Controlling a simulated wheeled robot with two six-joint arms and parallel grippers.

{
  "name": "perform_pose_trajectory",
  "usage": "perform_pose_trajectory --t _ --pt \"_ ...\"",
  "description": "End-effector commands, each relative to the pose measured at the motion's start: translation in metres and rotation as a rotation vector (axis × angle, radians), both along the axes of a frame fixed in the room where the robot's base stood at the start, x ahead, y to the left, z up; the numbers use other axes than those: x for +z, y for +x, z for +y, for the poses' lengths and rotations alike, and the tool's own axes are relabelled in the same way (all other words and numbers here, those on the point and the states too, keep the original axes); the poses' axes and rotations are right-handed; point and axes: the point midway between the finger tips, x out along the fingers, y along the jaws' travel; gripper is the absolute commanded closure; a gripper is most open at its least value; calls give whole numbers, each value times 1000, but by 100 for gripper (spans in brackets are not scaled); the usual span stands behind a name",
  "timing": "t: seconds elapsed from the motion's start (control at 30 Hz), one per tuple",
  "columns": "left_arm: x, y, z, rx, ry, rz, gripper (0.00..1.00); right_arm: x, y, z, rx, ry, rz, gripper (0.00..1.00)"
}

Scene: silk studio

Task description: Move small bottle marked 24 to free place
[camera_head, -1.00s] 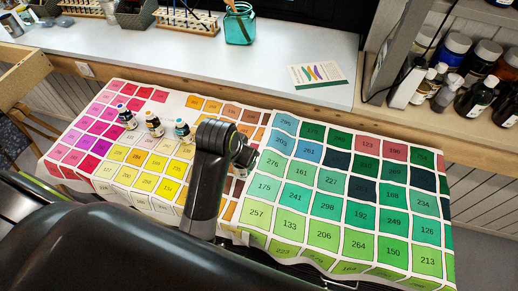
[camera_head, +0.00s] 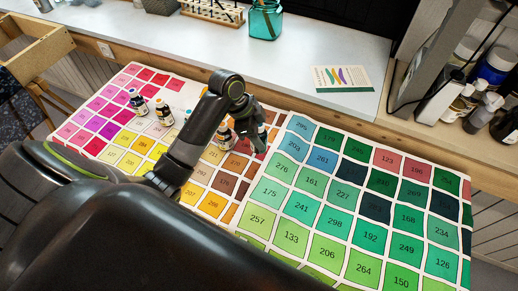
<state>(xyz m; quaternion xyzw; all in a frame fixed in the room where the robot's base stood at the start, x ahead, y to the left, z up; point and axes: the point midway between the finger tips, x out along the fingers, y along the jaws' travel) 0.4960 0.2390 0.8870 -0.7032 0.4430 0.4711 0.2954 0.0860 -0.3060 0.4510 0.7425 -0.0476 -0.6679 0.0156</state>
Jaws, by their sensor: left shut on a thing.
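My left gripper (camera_head: 254,129) is over the brown part of the colour chart (camera_head: 232,160), near its border with the green part. It is shut on a small bottle, mostly hidden by the fingers and arm. Another is mostly hidden behind my arm. The number 24 is not readable on any bottle. My right gripper is not in view.
The green chart (camera_head: 340,205) on the right has no bottles on it. Behind the charts runs a pale shelf (camera_head: 190,48) with a teal jar (camera_head: 265,20) and a card (camera_head: 342,78). Dark bottles (camera_head: 495,68) stand in the rack at right.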

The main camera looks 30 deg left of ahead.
Motion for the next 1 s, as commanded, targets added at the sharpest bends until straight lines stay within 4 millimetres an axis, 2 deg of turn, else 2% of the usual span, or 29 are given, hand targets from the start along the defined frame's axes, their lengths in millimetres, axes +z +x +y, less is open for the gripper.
perform_pose_trajectory --t 0.03,0.27,0.5,0.83,0.87,1.0 --pt "-8 -1 -1 1 -2 3 80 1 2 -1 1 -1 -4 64" --pt "-27 0 0 2 -1 0 80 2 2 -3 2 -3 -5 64" --pt "-57 0 -1 2 0 1 80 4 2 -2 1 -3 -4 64" --pt "-61 0 0 1 1 -2 80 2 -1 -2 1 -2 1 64" --pt "-61 0 0 1 1 -2 52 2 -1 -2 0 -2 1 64" --pt "-60 0 0 2 1 -1 34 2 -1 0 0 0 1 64"
